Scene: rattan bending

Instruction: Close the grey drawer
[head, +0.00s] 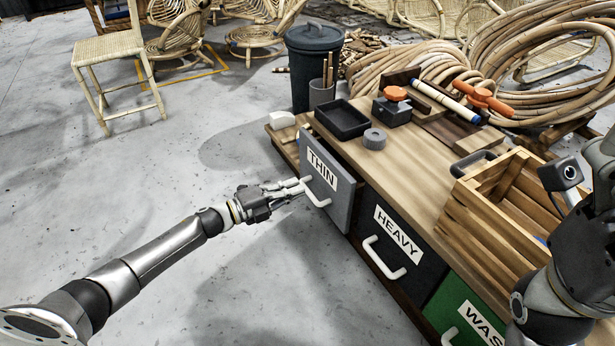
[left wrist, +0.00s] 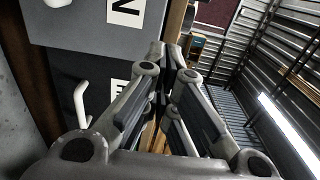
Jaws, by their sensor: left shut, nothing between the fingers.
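The grey drawer (head: 332,203), labelled THIN, stands out from the wooden bench, partly open, with its front ahead of the black drawer beside it. Its white handle (head: 316,194) is on the front. My left gripper (head: 303,184) is shut and empty, its fingertips at the drawer front close to the handle; I cannot tell whether they touch. In the left wrist view the shut fingers (left wrist: 165,62) show beside the grey front (left wrist: 75,25) and its label. My right arm is at the right edge; its fingers are not visible.
The black HEAVY drawer (head: 400,246) and green drawer (head: 461,308) sit to the right in the bench. The bench top (head: 412,160) holds a black tray (head: 342,119), a tape roll (head: 375,139) and a wooden crate (head: 478,222). A dark bin (head: 312,62) stands behind.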

